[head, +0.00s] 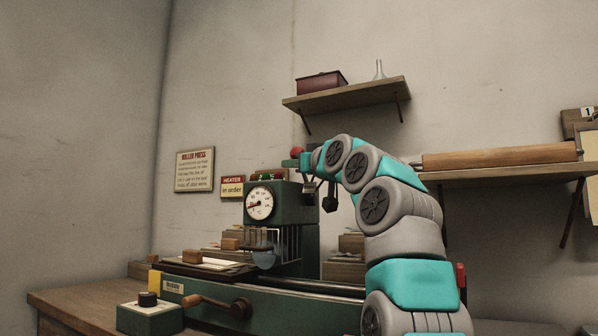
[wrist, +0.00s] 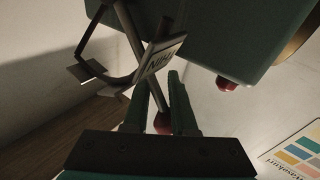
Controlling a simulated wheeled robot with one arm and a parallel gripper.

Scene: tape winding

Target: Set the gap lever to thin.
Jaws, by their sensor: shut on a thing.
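In the wrist view my gripper (wrist: 160,80) is shut on the gap lever, a thin metal rod (wrist: 141,70). Its red knob (wrist: 163,122) sits between the fingers, near the palm. A small plate (wrist: 164,55) lettered THIN, seen turned over, is just beyond the fingertips. In the head view my arm reaches from the lower right to the upper right side of the green roller press (head: 290,225). My fingers and the lever's grip are hard to make out there. The lever's exact setting cannot be told.
The press has a dial (head: 259,203) and a side crank (head: 240,308). A wall shelf (head: 350,95) is above; a rolling pin (head: 500,156) lies on a right shelf.

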